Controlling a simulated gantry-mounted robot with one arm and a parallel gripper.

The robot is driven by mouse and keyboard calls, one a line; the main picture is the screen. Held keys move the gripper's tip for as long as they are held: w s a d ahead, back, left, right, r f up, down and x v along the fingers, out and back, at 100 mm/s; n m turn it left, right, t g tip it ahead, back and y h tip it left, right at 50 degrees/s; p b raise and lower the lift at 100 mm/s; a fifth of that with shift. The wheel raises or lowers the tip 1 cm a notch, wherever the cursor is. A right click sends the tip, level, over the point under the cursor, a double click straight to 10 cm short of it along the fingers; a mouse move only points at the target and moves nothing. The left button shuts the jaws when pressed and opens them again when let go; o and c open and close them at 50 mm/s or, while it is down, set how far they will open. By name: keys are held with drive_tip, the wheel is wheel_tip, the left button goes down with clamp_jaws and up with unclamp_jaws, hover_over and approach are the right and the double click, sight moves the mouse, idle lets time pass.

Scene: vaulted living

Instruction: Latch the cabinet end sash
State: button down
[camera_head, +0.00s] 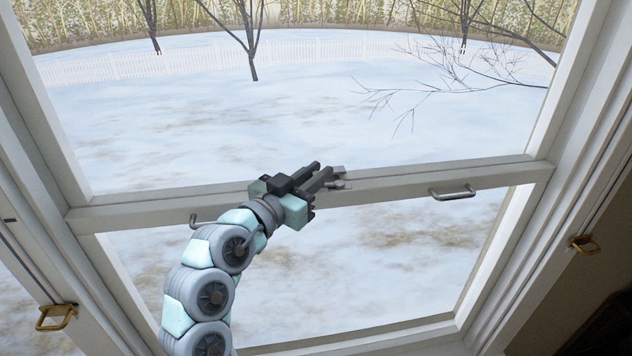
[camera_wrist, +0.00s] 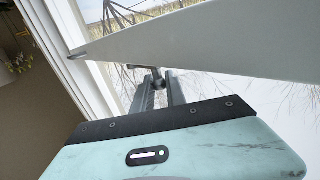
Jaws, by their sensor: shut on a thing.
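The sash window fills the head view, with its meeting rail (camera_head: 400,183) running across the middle. A small grey latch (camera_head: 340,171) sits on the rail near its centre. My gripper (camera_head: 326,178) reaches to the latch from the left, with its dark fingers closed on the latch's small lever. In the wrist view the two fingers (camera_wrist: 159,92) meet the lever (camera_wrist: 157,74) just below the pale rail (camera_wrist: 210,45). The fingers partly hide the latch, so I cannot tell the lever's exact angle.
Grey pull handles stand on the lower sash at right (camera_head: 452,192) and at left (camera_head: 193,220), the left one close to my arm. Brass pulls show at lower left (camera_head: 56,317) and right (camera_head: 584,245). Snowy ground with bare trees lies beyond the glass.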

idle(0.3)
drive_tip(key=c, duration=1.4)
unclamp_jaws()
drive_tip(key=v, duration=1)
drive_tip(key=shift+s+a, duration=0.15)
drive_tip(key=shift+s, duration=0.15)
